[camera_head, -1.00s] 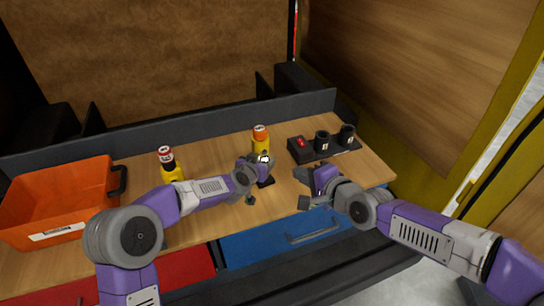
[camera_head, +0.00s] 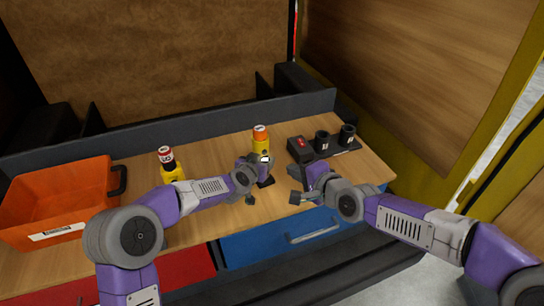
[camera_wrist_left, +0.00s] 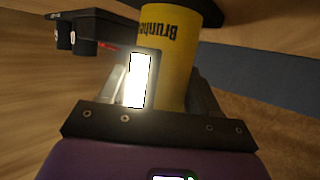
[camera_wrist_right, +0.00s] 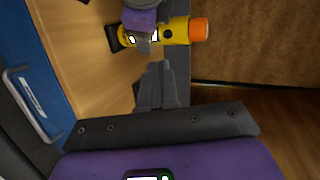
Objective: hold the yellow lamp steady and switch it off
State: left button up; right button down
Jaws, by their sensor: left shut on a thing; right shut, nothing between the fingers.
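The yellow lamp (camera_head: 261,145) stands upright on the wooden bench, with an orange cap and a dark base. A white panel on its side glows brightly in the left wrist view (camera_wrist_left: 137,80). My left gripper (camera_head: 262,168) is shut on the lamp's body. In the right wrist view the lamp (camera_wrist_right: 180,31) shows a round dark spot below its orange cap, and my left gripper covers part of it. My right gripper (camera_head: 296,196) is shut and empty, apart from the lamp, to its right and nearer the bench's front edge. Its closed fingers (camera_wrist_right: 157,85) point towards the lamp.
Another yellow item with a red and white top (camera_head: 168,165) stands left of the lamp. An orange crate (camera_head: 60,200) is at the far left. A black box with a red top part (camera_head: 300,149) and two black cups (camera_head: 334,141) stand at the right. Blue and red drawers are below.

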aim_at(266, 153)
jog(key=shift+r+x, duration=0.2)
jog(key=shift+x, duration=2.6)
jog(key=shift+r+x, duration=0.25)
jog(key=shift+x, duration=2.55)
jog(key=shift+w+a, duration=0.1)
jog(key=shift+w, duration=0.15)
